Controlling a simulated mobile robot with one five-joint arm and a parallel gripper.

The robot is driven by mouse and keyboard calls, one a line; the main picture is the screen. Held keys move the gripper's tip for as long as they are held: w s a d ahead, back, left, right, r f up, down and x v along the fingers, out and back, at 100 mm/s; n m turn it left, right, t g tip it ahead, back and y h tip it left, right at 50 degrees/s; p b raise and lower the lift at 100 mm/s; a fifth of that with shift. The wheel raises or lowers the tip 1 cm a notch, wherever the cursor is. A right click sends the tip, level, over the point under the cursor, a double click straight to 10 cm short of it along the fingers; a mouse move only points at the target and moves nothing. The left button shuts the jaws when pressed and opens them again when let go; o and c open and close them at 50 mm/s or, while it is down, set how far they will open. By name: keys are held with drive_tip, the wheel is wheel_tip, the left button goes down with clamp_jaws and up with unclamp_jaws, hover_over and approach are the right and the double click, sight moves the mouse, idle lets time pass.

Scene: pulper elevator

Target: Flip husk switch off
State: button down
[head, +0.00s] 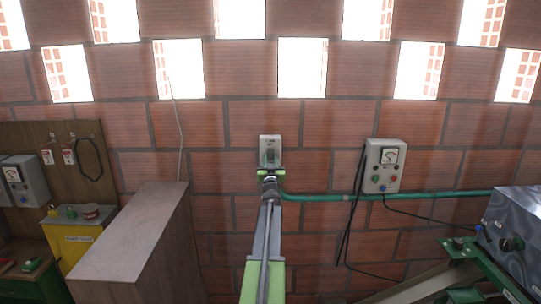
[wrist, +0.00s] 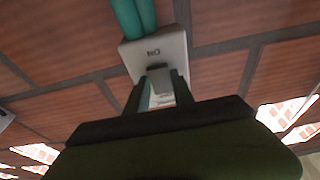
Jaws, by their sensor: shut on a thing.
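A pale grey switch box (head: 270,146) is fixed to the brick wall at the middle of the head view. It also shows in the wrist view (wrist: 172,48), upside down, with lettering that reads ON when turned round. My gripper (head: 270,174) is at the lower part of the box. In the wrist view my gripper's two fingers (wrist: 160,85) are shut on the switch's lever (wrist: 158,72), just beside the lettering. The fingers hide most of the lever, so its exact position is hard to tell.
A green conduit (head: 330,196) runs right from below the switch. A grey meter box (head: 383,166) with coloured buttons hangs to the right, with black cables. A tall brown cabinet (head: 130,235) and a yellow box (head: 72,243) stand left. Green-framed machinery (head: 512,240) is at right.

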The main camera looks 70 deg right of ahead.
drive_tip(key=shift+r+y+p, duration=0.45)
drive_tip(key=shift+y+p, duration=0.05)
drive_tip(key=shift+p, duration=0.35)
drive_tip(key=shift+f, duration=0.3)
drive_tip(key=c, duration=1.1)
unclamp_jaws()
drive_tip(key=shift+a, duration=0.1)
drive_tip(key=b+v, duration=0.1)
drive_tip(key=v, duration=0.7)
drive_tip(key=b+v, duration=0.1)
drive_tip(key=v, duration=0.8)
drive_tip(key=shift+a+r, duration=0.2)
